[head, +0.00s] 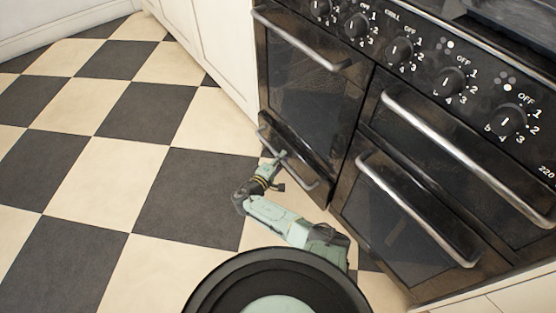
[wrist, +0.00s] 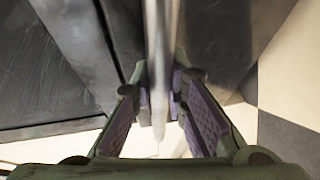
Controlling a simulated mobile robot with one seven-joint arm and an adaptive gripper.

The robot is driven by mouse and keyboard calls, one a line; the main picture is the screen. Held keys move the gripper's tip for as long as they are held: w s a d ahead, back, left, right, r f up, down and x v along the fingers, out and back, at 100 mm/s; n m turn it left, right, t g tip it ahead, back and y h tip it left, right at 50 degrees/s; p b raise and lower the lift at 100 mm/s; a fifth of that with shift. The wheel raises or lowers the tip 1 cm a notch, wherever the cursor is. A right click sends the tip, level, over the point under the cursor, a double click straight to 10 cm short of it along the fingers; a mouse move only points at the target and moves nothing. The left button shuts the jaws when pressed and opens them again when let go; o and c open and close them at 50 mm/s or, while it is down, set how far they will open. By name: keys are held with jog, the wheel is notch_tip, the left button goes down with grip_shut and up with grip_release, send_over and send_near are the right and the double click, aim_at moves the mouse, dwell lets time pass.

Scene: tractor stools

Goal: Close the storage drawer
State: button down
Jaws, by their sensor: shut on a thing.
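The storage drawer (head: 298,150) is the low dark panel at the bottom left of the black range cooker, under the left oven door. It has a long silver bar handle (head: 300,178). My gripper (head: 281,155) is at this handle, near its upper-left part in the head view. In the wrist view the handle bar (wrist: 157,60) runs between the two fingers of my gripper (wrist: 160,88), and they are shut on it. How far the drawer stands out from the cooker is hard to tell; my arm hides part of its lower edge.
The left oven door (head: 310,90) is above the drawer, and more oven doors (head: 410,215) with bar handles are to the right. White cabinets (head: 215,45) stand on the left. The checkered floor (head: 120,150) is clear on the left.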

jog(key=shift+w+d, duration=0.55)
jog(key=shift+d, duration=0.2)
jog(key=c, duration=1.6)
grip_release()
jog(key=shift+o, duration=0.2)
jog(key=shift+a, duration=0.1)
jog(key=v, duration=1.2)
jog(key=shift+r, duration=0.1)
